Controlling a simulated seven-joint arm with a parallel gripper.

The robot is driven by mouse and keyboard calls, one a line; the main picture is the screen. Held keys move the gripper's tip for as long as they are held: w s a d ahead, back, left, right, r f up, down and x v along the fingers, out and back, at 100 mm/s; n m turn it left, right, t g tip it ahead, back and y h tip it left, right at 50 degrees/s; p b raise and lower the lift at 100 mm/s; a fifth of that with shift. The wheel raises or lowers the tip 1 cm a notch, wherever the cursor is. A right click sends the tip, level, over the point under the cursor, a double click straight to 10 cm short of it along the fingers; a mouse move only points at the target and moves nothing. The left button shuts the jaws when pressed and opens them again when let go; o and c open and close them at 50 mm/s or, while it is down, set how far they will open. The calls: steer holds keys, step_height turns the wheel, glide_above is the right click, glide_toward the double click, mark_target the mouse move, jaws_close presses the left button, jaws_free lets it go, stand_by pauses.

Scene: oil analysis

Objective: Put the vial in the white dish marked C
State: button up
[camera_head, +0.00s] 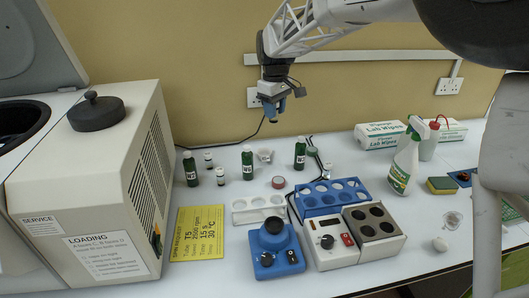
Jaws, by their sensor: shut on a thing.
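My gripper (274,112) hangs from the arm at the upper middle, in front of the wall and well above the table. It is shut on a small dark thing, which I take to be the vial; the fingers hide most of it and no label can be read. A small white dish or cup (265,155) stands at the back of the table, below my gripper and between two green bottles; its mark is too small to read.
Green bottles (247,162), (300,152) flank the white dish closely. A blue rack (331,197), a white rack (259,209), a blue mixer (275,249) and a heater block (374,231) stand in front. A large centrifuge (95,190) fills the left. A spray bottle (406,163) stands right.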

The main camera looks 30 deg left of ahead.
step_height(320, 180, down, 19)
steer(key=shift+f, duration=0.1)
steer(key=shift+a, duration=0.1)
glide_toward(264, 153)
steer(key=shift+s+d+f, duration=0.7)
steer(key=shift+s+f, duration=0.05)
steer(key=shift+s, duration=0.1)
stand_by(0.5)
steer(key=shift+f, duration=1.75)
steer(key=shift+f, duration=0.3)
